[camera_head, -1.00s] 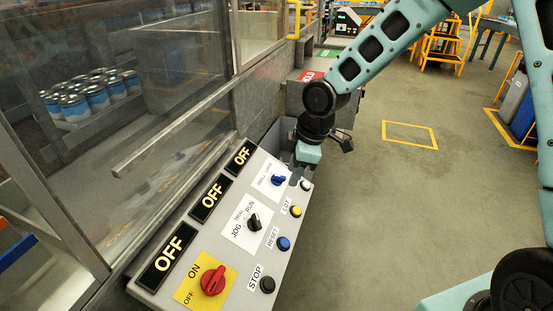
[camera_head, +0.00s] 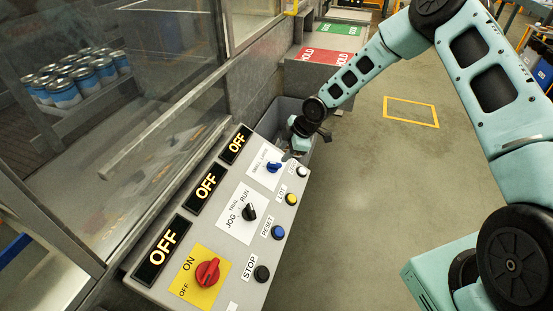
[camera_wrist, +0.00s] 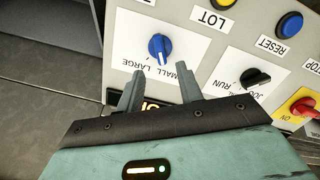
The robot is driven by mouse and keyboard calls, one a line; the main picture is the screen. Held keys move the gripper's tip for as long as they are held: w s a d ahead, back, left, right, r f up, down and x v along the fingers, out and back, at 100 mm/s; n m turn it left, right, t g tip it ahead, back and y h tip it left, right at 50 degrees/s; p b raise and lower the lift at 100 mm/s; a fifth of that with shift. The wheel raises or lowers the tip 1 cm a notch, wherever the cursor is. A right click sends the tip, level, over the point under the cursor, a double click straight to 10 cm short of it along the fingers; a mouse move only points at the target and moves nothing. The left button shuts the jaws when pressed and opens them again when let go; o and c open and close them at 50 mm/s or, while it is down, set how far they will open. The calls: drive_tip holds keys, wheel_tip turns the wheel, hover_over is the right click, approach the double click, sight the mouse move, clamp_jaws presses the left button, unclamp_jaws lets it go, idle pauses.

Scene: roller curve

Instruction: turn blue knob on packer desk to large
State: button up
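The blue knob (camera_head: 273,167) is on a white label at the far end of the sloped grey packer desk (camera_head: 222,273). In the wrist view the blue knob (camera_wrist: 160,48) lies just beyond my fingertips. Its white pointer line runs toward the gap between the upside-down words LARGE and SMALL; I cannot tell that it is on either. My gripper (camera_wrist: 160,86) is open and empty, with its two fingers to either side of the knob's line and apart from it. In the head view my gripper (camera_head: 289,155) hangs beside the desk's far end, its fingers hard to make out.
The desk also has a black knob (camera_head: 249,212), a red knob (camera_head: 207,272), several push buttons along its right edge and displays reading OFF. A grey bin (camera_head: 285,110) stands behind the desk. A glass guard (camera_head: 140,110) is on the left. Floor on the right is open.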

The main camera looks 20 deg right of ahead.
sight(275, 163)
drive_tip(key=p+x, duration=0.1)
drive_tip(key=x, duration=0.6)
drive_tip(key=shift+f+p, duration=0.2)
drive_tip(key=shift+p, duration=0.2)
clamp_jaws()
